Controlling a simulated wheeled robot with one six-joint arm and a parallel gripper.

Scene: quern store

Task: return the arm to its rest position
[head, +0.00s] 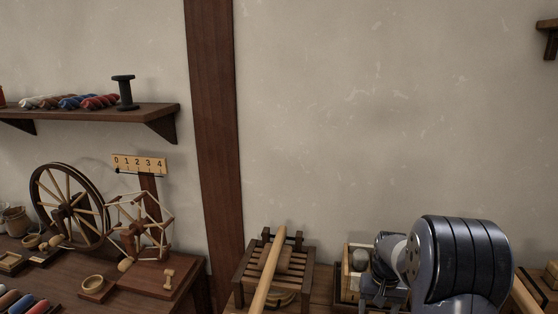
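My arm (458,262) shows at the lower right of the head view, a large dark, glossy link with a grey joint on its left side. The dark, blocky end at its left, my gripper (380,292), hangs low near the bottom edge of the picture. Its fingers cannot be made out, so I cannot tell whether it is open or shut, or whether it holds anything.
A slatted wooden frame (250,275) with a long pale pole (268,275) stands left of my arm. A light box (347,282) is partly hidden behind the gripper. A spinning wheel (70,207) stands at left below a shelf (100,113).

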